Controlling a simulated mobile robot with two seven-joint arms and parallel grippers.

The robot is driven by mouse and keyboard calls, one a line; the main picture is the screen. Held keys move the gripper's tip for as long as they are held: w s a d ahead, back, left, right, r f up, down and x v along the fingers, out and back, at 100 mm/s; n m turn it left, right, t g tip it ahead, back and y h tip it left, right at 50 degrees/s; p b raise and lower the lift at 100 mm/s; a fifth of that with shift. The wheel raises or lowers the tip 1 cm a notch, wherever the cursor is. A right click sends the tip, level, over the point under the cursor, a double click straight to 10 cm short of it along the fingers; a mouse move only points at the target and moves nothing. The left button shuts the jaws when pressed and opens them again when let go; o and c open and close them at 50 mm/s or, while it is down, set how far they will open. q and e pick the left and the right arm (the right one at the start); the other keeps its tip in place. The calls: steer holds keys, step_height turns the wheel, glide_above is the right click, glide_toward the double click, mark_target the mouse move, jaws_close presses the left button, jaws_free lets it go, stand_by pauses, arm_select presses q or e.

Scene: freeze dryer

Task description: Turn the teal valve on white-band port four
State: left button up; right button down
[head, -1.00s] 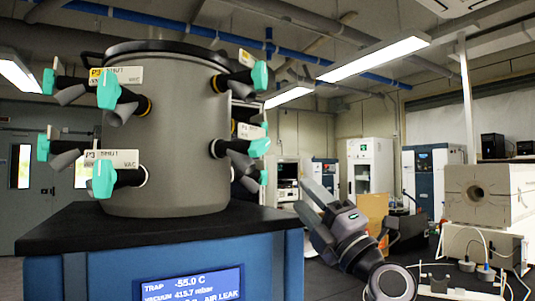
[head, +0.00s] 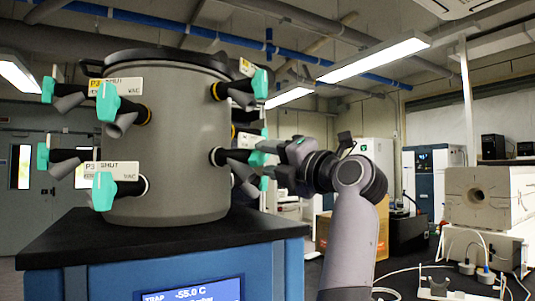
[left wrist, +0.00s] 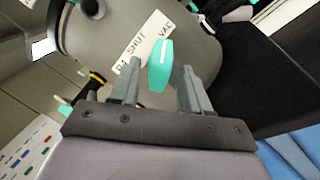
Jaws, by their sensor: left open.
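The grey drum (head: 175,160) carries several ports with black stubs and teal valves. In the left wrist view a teal valve (left wrist: 158,77) stands in front of a white label (left wrist: 150,38) that reads P4 SHUT VAC. My left gripper (left wrist: 159,66) is open, with one finger on each side of this valve; whether either finger touches it cannot be told. In the head view my left gripper (head: 268,160) is at the drum's right side, by a teal valve (head: 257,158). My right gripper is not in view.
The drum stands on a black-topped blue cabinet (head: 190,265) with a display reading -55.0 C. Other teal valves, such as the P3 valve (head: 103,191) and one at upper right (head: 259,82), stick out nearby. A bench with equipment (head: 490,190) is at the right.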

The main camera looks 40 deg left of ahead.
arm_select(q)
steer(key=shift+w+a+r, duration=0.1)
steer(key=shift+a, duration=0.45)
steer(key=shift+c, duration=0.3)
jaws_close()
